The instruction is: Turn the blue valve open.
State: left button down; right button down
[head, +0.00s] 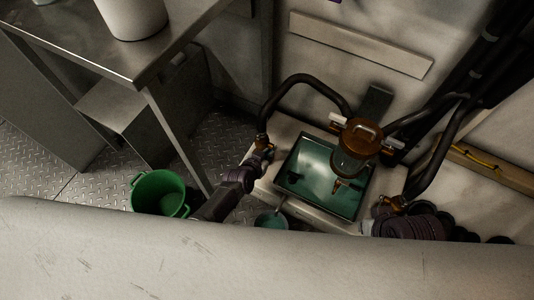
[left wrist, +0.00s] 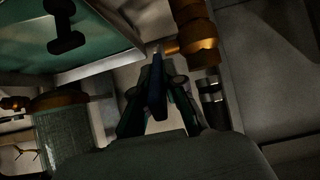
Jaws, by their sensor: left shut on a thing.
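The blue valve handle (left wrist: 156,88) is a dark blue lever in the left wrist view. It stands between the fingers of my left gripper (left wrist: 157,100), which is shut on it. A brass fitting (left wrist: 196,42) sits just beyond, to the right. In the head view my left gripper (head: 262,155) is at the brass fitting at the lower end of a black hose (head: 268,108), left of the green-filled tray. The handle is mostly hidden there by the gripper. My right gripper does not show.
The tray (head: 312,205) of green liquid holds a brown-topped pump (head: 362,134) with hoses. A green bucket (head: 158,190) stands on the floor near the steel table (head: 135,70). A pale, scratched surface (head: 250,265) fills the foreground. Ribbed dark hose (head: 405,222) lies right of the tray.

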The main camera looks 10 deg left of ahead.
pick_arm(q)
jog(key=c, duration=1.2)
grip_release()
jog(key=shift+c, duration=0.2)
jog(key=shift+s+r, duration=0.2)
jog(key=shift+s, duration=0.2)
jog(key=v, duration=1.1)
jog(key=shift+a+r, duration=0.1)
